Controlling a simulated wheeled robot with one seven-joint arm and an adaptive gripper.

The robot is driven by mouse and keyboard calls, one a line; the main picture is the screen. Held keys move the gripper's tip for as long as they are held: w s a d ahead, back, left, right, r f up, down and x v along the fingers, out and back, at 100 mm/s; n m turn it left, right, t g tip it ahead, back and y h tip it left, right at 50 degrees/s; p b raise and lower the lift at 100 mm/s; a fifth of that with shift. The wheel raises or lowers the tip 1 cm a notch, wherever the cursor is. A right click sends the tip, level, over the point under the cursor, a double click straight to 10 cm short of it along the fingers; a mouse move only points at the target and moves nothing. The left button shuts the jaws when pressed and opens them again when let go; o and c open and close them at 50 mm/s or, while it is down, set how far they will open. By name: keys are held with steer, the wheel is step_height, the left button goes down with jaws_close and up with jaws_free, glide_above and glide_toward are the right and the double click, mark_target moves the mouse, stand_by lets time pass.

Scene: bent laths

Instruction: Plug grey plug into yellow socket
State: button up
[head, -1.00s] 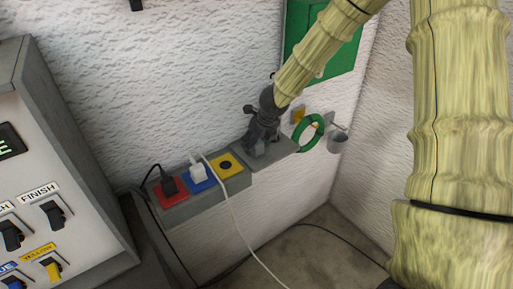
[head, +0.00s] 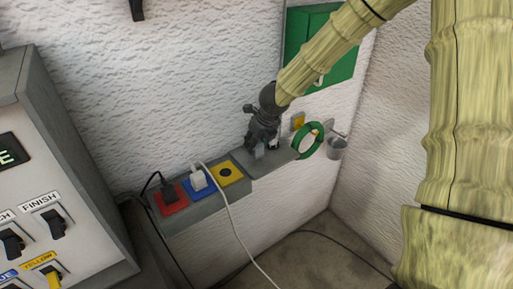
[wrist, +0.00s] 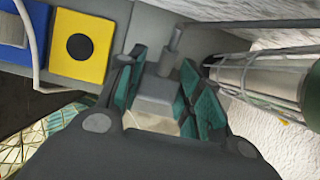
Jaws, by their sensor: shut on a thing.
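The yellow socket (head: 226,172) is a yellow square plate with a dark round hole, at the right end of the grey socket strip. It also shows at upper left in the wrist view (wrist: 80,48), with its hole empty. My gripper (head: 262,147) is to the right of it, over the grey ledge. In the wrist view, the teal finger pads of my gripper (wrist: 160,95) are shut on the grey plug (wrist: 157,86), a blocky body with a thin stem at its far end. Whether the plug touches the ledge is unclear.
A blue socket (head: 200,188) holds a white plug (head: 198,178) whose white cable crosses the strip's front. A red socket (head: 171,199) holds a black plug. A switch cabinet stands left.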

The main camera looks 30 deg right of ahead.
step_height(320, 180, up, 25)
steer(key=b, duration=0.4)
steer(key=shift+f, duration=0.15)
steer(key=a+f, duration=0.6)
steer(key=f, duration=0.4)
steer(key=a+f+p, duration=0.1)
steer(key=a+f, duration=0.5)
steer(key=f, duration=0.5)
steer(key=shift+s+f, duration=0.1)
steer(key=shift+f+b, duration=2.5)
steer(key=shift+f, duration=0.25)
steer(key=shift+a+f+b, duration=0.1)
steer(key=shift+f+b, duration=0.35)
steer(key=shift+f, duration=0.15)
stand_by(0.8)
